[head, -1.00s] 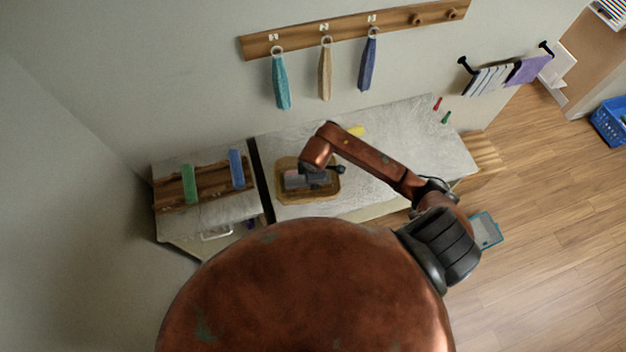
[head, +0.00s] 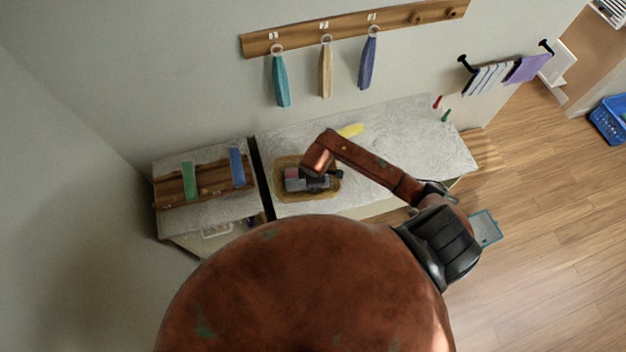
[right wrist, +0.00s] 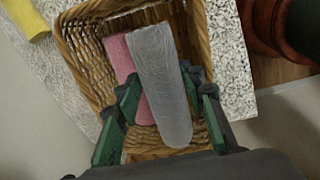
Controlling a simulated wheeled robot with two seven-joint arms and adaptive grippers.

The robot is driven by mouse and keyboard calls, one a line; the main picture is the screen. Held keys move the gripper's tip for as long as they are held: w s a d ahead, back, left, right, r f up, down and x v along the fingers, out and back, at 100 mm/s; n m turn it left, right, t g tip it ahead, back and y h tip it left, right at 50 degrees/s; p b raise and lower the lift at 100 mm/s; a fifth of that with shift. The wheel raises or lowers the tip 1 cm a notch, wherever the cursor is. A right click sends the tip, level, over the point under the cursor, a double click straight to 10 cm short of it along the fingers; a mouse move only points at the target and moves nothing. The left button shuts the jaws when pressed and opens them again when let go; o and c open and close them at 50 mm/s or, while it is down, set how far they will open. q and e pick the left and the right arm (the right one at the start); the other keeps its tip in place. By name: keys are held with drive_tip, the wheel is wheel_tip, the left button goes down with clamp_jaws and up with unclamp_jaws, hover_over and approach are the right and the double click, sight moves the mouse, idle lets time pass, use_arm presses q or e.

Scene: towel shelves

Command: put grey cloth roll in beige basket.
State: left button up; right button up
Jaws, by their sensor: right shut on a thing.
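The beige wicker basket (head: 334,193) stands on the pale speckled counter; in the right wrist view its woven wall (right wrist: 83,52) surrounds the rolls. The grey cloth roll (right wrist: 163,80) is over the basket's inside, beside a pink roll (right wrist: 118,58). In the head view the grey roll (head: 293,185) and the pink roll (head: 291,173) show within the basket's outline. My right gripper (right wrist: 160,88) is shut on the grey roll, a finger on each side. Whether the roll touches the basket floor I cannot tell. My left gripper is not in view.
A yellow roll (head: 350,130) lies on the counter (head: 420,130) behind the basket. A wooden rack (head: 212,183) with a green roll (head: 190,181) and a blue roll (head: 236,167) is to the left. Towels hang from a wall peg board (head: 350,30). The counter's right part is mostly clear.

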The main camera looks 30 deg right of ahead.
drive_tip(key=o, duration=1.2)
drive_tip(key=shift+c, duration=0.2)
drive_tip(key=shift+r+p, duration=0.4)
drive_tip(key=shift+r, duration=0.15)
drive_tip(key=b+v, duration=0.2)
drive_tip(key=v, duration=1)
drive_tip(key=shift+r+b, duration=0.15)
drive_tip(key=shift+b, duration=0.15)
